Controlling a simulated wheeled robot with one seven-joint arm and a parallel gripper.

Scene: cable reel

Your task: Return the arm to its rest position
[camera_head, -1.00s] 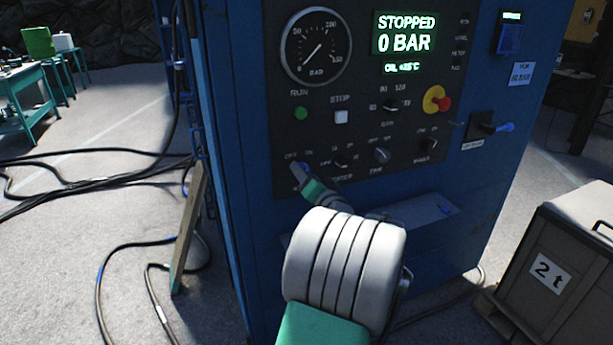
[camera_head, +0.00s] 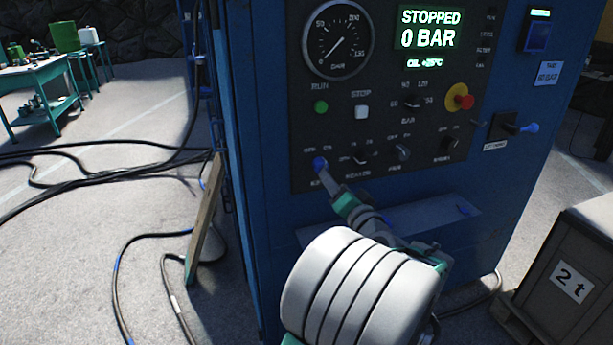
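My arm (camera_head: 365,290) rises from the bottom of the picture in front of a blue control cabinet (camera_head: 275,235). Its thick white wrist section fills the lower middle. My gripper (camera_head: 322,168) is beyond it, pointing at the lower left of the dark control panel (camera_head: 385,90), by a blue knob. It is small and partly hidden by my own arm, so I cannot tell whether the fingers are open or shut, or whether they touch the knob. The display (camera_head: 430,28) reads STOPPED, 0 BAR.
A crate marked 2 t (camera_head: 572,283) stands at the lower right. A wooden plank (camera_head: 204,222) leans on the cabinet's left side. Black cables (camera_head: 100,170) lie across the floor at left. A green workbench (camera_head: 40,75) stands at the far left. A small ledge (camera_head: 420,215) juts from the cabinet below the panel.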

